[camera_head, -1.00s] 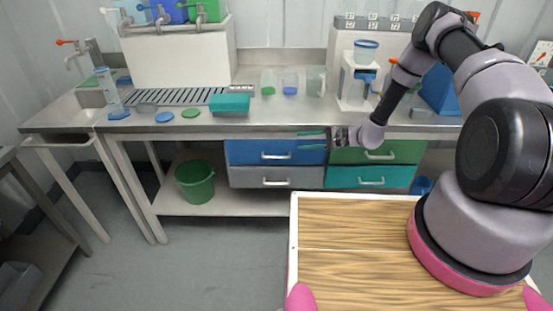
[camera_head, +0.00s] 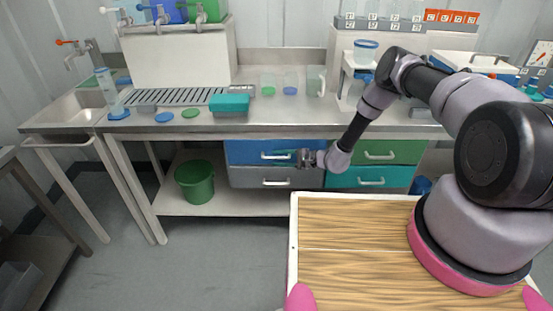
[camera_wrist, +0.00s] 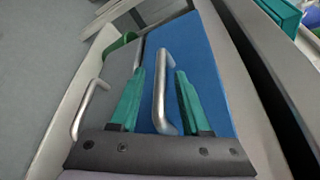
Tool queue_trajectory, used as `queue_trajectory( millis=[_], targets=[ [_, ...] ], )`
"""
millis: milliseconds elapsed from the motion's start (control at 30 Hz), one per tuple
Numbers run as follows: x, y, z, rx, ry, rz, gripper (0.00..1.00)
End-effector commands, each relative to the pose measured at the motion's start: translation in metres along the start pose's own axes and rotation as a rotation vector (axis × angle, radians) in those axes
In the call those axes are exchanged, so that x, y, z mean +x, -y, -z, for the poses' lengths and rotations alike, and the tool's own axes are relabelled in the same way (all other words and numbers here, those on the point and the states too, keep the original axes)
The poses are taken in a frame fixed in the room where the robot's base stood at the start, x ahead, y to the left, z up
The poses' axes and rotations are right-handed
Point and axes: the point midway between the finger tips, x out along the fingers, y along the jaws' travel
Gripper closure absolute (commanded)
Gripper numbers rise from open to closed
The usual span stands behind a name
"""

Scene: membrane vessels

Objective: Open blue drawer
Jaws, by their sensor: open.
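The blue drawer (camera_head: 247,151) is at the upper left of a block of drawers under the bench, and it looks shut. Its silver bar handle (camera_head: 276,156) runs across its front. My gripper (camera_head: 284,156) is at the right part of this handle. In the wrist view the blue front (camera_wrist: 208,75) and its handle (camera_wrist: 160,80) fill the middle. My gripper (camera_wrist: 158,90) is open there, with one green finger on each side of the handle. I cannot tell whether either finger touches it.
A grey drawer (camera_head: 245,176) lies below, with its own handle (camera_wrist: 88,108) close to one finger. A green drawer (camera_head: 400,151) and a teal drawer (camera_head: 345,179) are to the right. A green bucket (camera_head: 195,181) stands left. The bench top (camera_head: 290,119) overhangs above.

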Motion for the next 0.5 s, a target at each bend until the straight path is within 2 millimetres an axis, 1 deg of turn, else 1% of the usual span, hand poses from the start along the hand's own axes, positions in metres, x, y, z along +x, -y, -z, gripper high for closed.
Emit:
queue_trajectory(
  millis=[33,133,400,433,467,500],
  targets=[
    [0.0047,-0.0006,-0.0007,0.000,0.001,-0.001,0.53],
    [0.0092,-0.0005,-0.0004,0.001,0.001,0.000,0.53],
    [0.0104,-0.0002,-0.0004,0.001,0.001,0.000,0.53],
    [0.0104,-0.0002,-0.0004,0.001,0.001,0.000,0.61],
    [0.0104,-0.0002,-0.0004,0.001,0.001,0.000,0.72],
    [0.0104,-0.0002,-0.0004,0.001,0.001,0.000,0.87]
  ],
)
